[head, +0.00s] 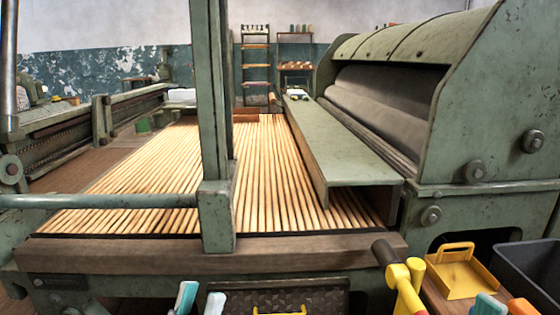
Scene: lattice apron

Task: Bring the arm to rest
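My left gripper (200,299) shows at the bottom edge of the head view, left of centre. Only its two pale teal fingertips are in the picture. They stand apart with nothing seen between them, so it is open. They are in front of the machine's near side, below the wooden front beam (140,253). The rest of the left arm is below the frame.
A green machine with a bed of wooden slats (265,180) fills the middle, with a large roller (375,100) at right. A green post (213,120) rises near centre.

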